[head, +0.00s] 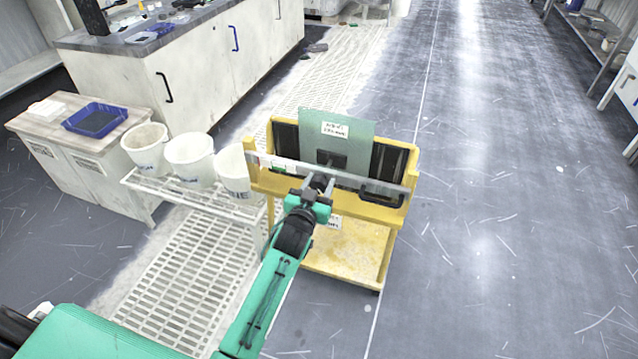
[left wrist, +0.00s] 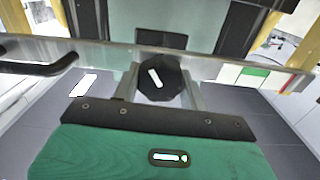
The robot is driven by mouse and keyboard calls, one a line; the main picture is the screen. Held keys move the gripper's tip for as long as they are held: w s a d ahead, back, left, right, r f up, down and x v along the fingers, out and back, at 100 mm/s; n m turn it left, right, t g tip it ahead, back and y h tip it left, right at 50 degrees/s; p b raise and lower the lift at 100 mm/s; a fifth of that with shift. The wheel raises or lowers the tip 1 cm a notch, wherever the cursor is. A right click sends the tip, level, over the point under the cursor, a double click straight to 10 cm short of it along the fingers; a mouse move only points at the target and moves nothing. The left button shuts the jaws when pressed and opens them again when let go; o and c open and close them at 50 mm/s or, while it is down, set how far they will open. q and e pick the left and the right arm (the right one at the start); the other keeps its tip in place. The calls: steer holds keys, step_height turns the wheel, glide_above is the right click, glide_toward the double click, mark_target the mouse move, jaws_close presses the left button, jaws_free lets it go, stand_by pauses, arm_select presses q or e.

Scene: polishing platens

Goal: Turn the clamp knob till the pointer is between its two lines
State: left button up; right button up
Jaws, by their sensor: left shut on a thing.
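The clamp knob (left wrist: 161,92) is black and many-sided, in the middle of the left wrist view. A short white pointer mark (left wrist: 155,77) on its face leans, its upper end to the left. I cannot make out the two lines. My left gripper (head: 319,184) reaches the front of the yellow cart; its fingers stand on both sides of the knob and are shut on it. In the head view the fingers mostly hide the knob. The knob sits at a clear cross bar (head: 350,179), in front of a grey-green plate (head: 355,132). My right gripper is not in view.
The yellow cart (head: 342,255) holds the plate upright between dark panels. A black handle (head: 381,199) is on the bar's right. Several white buckets (head: 189,157) stand on a white rack close by on the left. The floor to the right is open.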

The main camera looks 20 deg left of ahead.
arm_select(q)
steer(key=shift+m, duration=0.3)
steer(key=m+p, duration=0.2)
steer(key=m, duration=0.2)
steer(key=shift+d, duration=0.1)
steer(key=shift+m+p, duration=0.4)
steer(key=shift+m, duration=0.7)
steer(key=shift+d+f+m, duration=0.1)
steer(key=shift+m, duration=0.9)
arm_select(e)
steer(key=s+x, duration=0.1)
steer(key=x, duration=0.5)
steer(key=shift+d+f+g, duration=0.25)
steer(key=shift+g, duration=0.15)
arm_select(q)
steer(key=o, duration=0.9)
steer(key=shift+o, duration=0.2)
steer(key=s, duration=1.3)
steer(key=shift+s+a+p, duration=0.25)
steer(key=shift+s+p, duration=0.1)
steer(key=shift+s, duration=0.05)
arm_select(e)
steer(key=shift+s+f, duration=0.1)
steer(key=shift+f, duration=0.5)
